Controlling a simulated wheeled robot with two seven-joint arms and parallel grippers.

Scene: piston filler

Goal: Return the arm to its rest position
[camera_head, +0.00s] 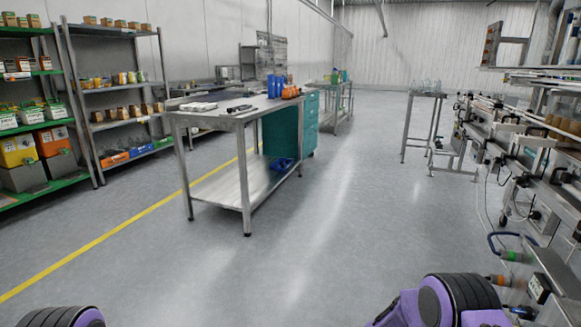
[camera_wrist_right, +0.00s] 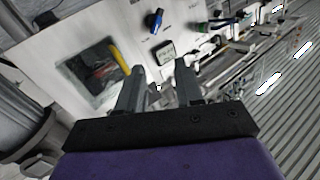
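My right gripper (camera_wrist_right: 161,75) shows in the right wrist view. Its two grey fingers stand apart with nothing between them, so it is open and empty. It points toward a pale machine panel (camera_wrist_right: 128,28), and I see no contact with it. In the head view, part of my right arm (camera_head: 440,302), purple with black rings, is at the bottom right beside the machine. Part of my left arm (camera_head: 62,317) shows at the bottom left corner. Neither gripper is visible in the head view, and my left gripper is in no view.
The filling machine (camera_head: 535,165) runs along the right, with a hose and fittings (camera_head: 510,255) near my right arm. The panel carries a blue knob (camera_wrist_right: 154,20), a yellow part (camera_wrist_right: 120,58) and a dark window (camera_wrist_right: 90,73). A steel table (camera_head: 215,115) stands mid-left; the central floor is clear.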

